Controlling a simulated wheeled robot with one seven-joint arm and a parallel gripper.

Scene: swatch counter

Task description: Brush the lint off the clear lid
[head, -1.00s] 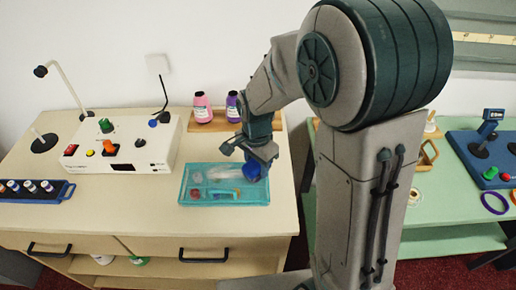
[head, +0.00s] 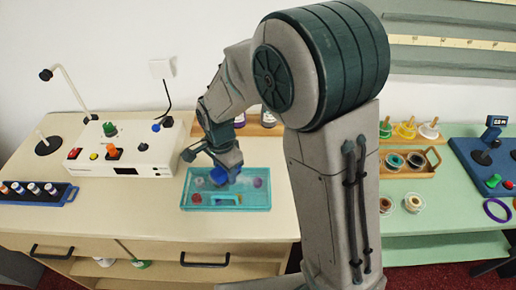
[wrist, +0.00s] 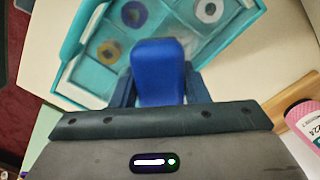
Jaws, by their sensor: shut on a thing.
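My gripper (head: 222,163) is shut on a blue block-shaped thing (head: 217,176), probably the brush. The blue thing also fills the middle of the wrist view (wrist: 160,72), between the two fingers. It is over the left-middle part of the teal tray (head: 252,207); I cannot tell whether it touches the lid. The clear lid (wrist: 172,22) seems to cover the tray, with round spools showing below it in the wrist view. I cannot make out lint on the lid; part of it is hidden by my gripper and the blue thing.
A white control box (head: 125,150) stands left of the tray, and a dark rack of small bottles (head: 38,192) lies farther left. A wooden shelf with bottles (head: 262,128) is behind. A pink bottle (wrist: 303,120) shows at right in the wrist view. The counter in front is clear.

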